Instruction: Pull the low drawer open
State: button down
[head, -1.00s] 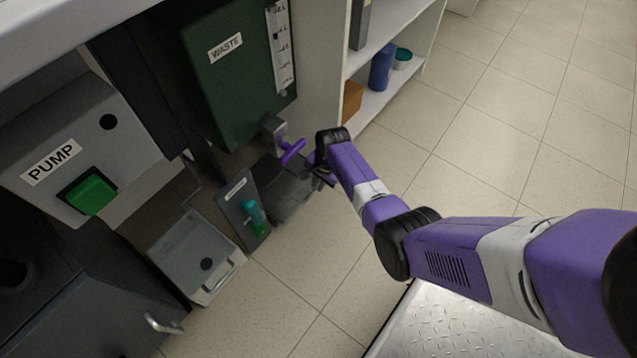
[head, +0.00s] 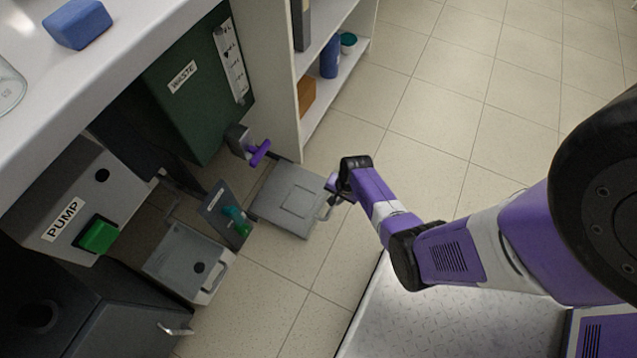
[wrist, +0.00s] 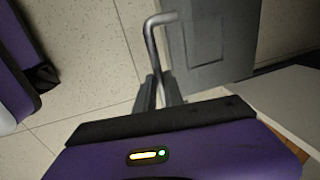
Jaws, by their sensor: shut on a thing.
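The low drawer (head: 270,205) is a flat grey box with a square panel on top, low over the floor below and right of the green waste tank. It stands well out from under the rig. Its bent metal handle (head: 329,207) is at its right end. My gripper (head: 334,188) is at that handle. In the wrist view the fingers (wrist: 158,92) are shut on the handle (wrist: 151,38), and the grey drawer (wrist: 205,50) lies just beyond. The fingertips are small and partly hidden in the head view.
A purple valve handle (head: 260,153) juts out below the waste tank (head: 190,100). A grey tray (head: 185,262) and a panel with a green tap (head: 236,220) stand to the left. A white shelf unit (head: 335,95) is behind. Open tiled floor lies to the right.

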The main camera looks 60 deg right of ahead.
jog(key=shift+s+p, duration=0.35)
jog(key=shift+s, duration=1.3)
jog(key=c, duration=1.5)
grip_release()
jog(key=shift+o, duration=0.2)
notch_tip(320, 180, up, 8)
jog(key=s+p, duration=0.1)
jog(key=p, duration=0.3)
jog(key=shift+s+f, duration=0.2)
jog(key=shift+s, duration=0.05)
jog(key=shift+d, duration=0.1)
